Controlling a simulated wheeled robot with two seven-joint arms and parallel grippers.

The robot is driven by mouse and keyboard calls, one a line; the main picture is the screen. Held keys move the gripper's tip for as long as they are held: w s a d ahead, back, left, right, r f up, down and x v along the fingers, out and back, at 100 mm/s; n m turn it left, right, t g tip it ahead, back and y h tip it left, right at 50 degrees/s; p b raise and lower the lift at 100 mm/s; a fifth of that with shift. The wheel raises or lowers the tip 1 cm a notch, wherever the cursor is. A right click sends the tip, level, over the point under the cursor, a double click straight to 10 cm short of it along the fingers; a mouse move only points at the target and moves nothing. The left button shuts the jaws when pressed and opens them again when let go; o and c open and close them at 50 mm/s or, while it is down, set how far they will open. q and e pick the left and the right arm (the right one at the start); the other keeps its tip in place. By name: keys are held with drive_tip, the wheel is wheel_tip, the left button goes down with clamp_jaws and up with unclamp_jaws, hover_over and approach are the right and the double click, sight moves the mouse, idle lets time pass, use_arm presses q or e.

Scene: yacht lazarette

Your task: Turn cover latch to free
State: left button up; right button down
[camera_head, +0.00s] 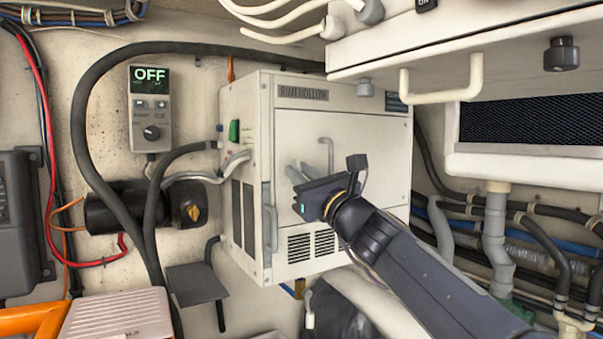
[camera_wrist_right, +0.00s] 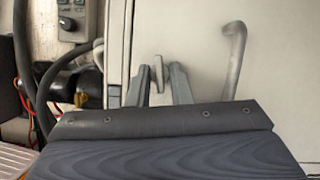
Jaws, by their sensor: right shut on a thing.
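The white heater box (camera_head: 320,105) hangs on the wall, and its front cover (camera_head: 375,170) faces me. The small grey cover latch (camera_wrist_right: 158,68) shows in the wrist view between my right gripper's fingers (camera_wrist_right: 161,85). It stands roughly upright. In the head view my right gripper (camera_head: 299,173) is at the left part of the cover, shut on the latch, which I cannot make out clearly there. A bent grey handle (camera_wrist_right: 233,60) is on the cover to the right of the fingers; it also shows in the head view (camera_head: 328,152). My left gripper is not in view.
A control panel (camera_head: 150,108) on the wall reads OFF. Dark hoses (camera_head: 85,130) run left of the box. A white unit with a handle (camera_head: 440,90) overhangs at upper right. Pipes (camera_head: 495,240) and cables fill the right side.

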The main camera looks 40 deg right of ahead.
drive_tip(key=n+y, duration=0.1)
drive_tip(key=n, duration=0.2)
drive_tip(key=n+y, duration=0.2)
drive_tip(key=n, duration=0.1)
drive_tip(key=shift+d+r+g+p, duration=0.1)
drive_tip(key=shift+d+g+p, duration=0.05)
drive_tip(key=shift+g+p, duration=0.25)
drive_tip(key=n+g+y, duration=0.1)
drive_tip(key=n, duration=0.2)
drive_tip(key=n+y+p, duration=0.1)
drive_tip(key=n, duration=0.2)
drive_tip(key=n+g, duration=0.1)
drive_tip(key=n, duration=0.2)
drive_tip(key=shift+d+r+g+y+p, duration=0.2)
drive_tip(key=shift+g+y+p, duration=0.1)
drive_tip(key=shift+y+p, duration=0.1)
drive_tip(key=shift+n+g+p, duration=0.6)
drive_tip(key=shift+n+g, duration=0.2)
drive_tip(key=shift+n, duration=1.3)
drive_tip(key=c, duration=1.3)
unclamp_jaws()
drive_tip(key=shift+a, duration=0.1)
drive_tip(key=shift+s, duration=0.1)
